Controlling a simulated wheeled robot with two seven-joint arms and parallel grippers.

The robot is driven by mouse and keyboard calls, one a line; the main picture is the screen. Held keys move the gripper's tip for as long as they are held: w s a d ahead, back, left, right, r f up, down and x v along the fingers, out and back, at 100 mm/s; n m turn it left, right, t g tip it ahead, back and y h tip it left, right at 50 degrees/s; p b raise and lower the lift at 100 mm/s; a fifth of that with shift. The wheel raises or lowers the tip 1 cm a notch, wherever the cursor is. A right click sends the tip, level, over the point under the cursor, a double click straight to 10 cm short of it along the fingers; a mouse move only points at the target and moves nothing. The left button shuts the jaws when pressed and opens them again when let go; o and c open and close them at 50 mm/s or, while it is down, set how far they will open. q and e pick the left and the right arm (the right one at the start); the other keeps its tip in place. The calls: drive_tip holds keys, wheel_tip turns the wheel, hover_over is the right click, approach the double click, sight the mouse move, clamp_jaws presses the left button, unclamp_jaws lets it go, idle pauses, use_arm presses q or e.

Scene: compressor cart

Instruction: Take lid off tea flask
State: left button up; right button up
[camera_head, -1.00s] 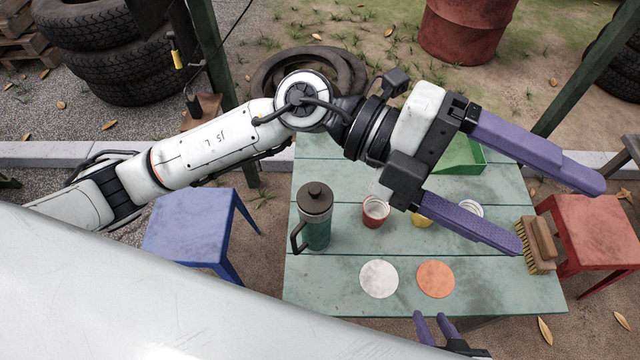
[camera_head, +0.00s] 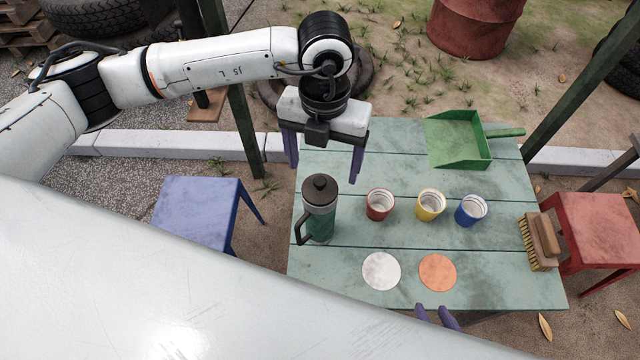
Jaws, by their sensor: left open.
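The tea flask (camera_head: 320,222) stands upright on the left part of the green table. It is green with a grey upper band and a dark handle on its left side. Its dark lid (camera_head: 320,188) with a round knob sits on top. My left gripper (camera_head: 324,172) is open and empty, pointing down above and behind the flask, its purple fingers spread to either side of the lid in the picture. I cannot tell how far the fingers are from the lid. My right gripper (camera_head: 437,316) shows only its purple fingertips at the table's front edge.
A red cup (camera_head: 379,204), a yellow cup (camera_head: 430,205) and a blue cup (camera_head: 471,210) stand right of the flask. White (camera_head: 381,271) and orange (camera_head: 437,272) discs lie in front. A green dustpan (camera_head: 458,140) and a brush (camera_head: 539,242) lie right.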

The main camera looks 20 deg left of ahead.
sight(320, 180)
use_arm(q)
drive_tip(key=f, duration=0.3)
drive_tip(key=f+p, duration=0.1)
drive_tip(key=shift+s+a+f, duration=0.25)
drive_tip(key=shift+s, duration=0.15)
drive_tip(key=shift+f, duration=0.35)
drive_tip(key=c, duration=1.1)
